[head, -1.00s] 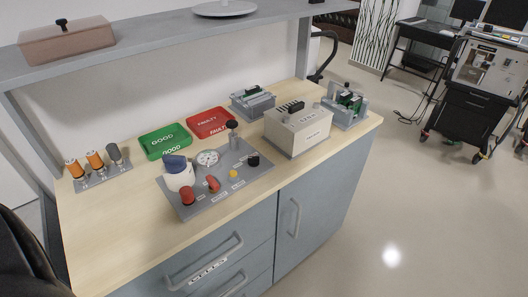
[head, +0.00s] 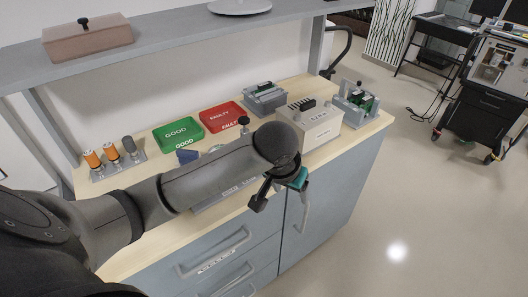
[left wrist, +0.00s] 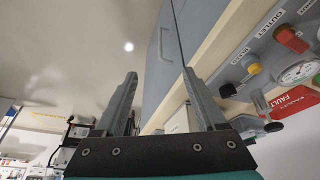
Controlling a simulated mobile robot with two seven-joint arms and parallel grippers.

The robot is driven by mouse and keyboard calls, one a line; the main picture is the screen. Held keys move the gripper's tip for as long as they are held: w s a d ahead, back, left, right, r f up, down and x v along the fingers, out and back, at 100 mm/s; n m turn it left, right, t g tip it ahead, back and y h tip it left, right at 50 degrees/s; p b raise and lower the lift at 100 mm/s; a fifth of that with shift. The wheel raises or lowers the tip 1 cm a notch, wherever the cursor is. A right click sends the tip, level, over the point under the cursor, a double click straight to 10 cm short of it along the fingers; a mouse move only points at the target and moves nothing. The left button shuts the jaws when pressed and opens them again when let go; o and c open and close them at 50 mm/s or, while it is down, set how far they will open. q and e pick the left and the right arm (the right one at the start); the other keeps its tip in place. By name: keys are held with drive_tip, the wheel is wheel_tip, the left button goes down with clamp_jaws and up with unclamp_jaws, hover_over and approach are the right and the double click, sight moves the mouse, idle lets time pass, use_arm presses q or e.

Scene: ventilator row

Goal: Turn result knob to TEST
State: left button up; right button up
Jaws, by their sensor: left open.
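The grey test panel (head: 212,203) on the bench is mostly hidden behind my left arm in the head view. In the left wrist view its knobs show at the right: a black knob (left wrist: 228,90), a yellow knob (left wrist: 254,69) and a red knob (left wrist: 291,39), with a round gauge (left wrist: 298,72) beyond. The black knob's small label is unreadable, so its setting cannot be told. My left gripper (head: 279,190) is open and empty, near the bench's front edge by the cabinet door. Its fingers (left wrist: 160,76) are apart from the knobs. My right gripper is not in view.
Green GOOD tray (head: 178,134) and red FAULTY tray (head: 221,117) lie behind the panel. A beige box (head: 318,132) and a grey fixture (head: 357,104) stand to the right. A shelf (head: 180,30) runs above.

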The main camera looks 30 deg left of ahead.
use_arm(q)
drive_tip(key=w+a+r+n+y, duration=0.2)
drive_tip(key=w+a+r+n, duration=0.35)
drive_tip(key=a+r, duration=0.5)
drive_tip(key=b+x, duration=0.1)
drive_tip(key=x, duration=0.4)
drive_tip(key=b+x, duration=0.1)
drive_tip(key=x, duration=0.5)
drive_tip(key=b+x, duration=0.1)
drive_tip(key=x, duration=0.4)
drive_tip(key=shift+w+a+f, duration=0.1)
drive_tip(key=shift+w+a, duration=0.05)
drive_tip(key=shift+a, duration=0.3)
drive_tip(key=shift+c, duration=0.2)
clamp_jaws()
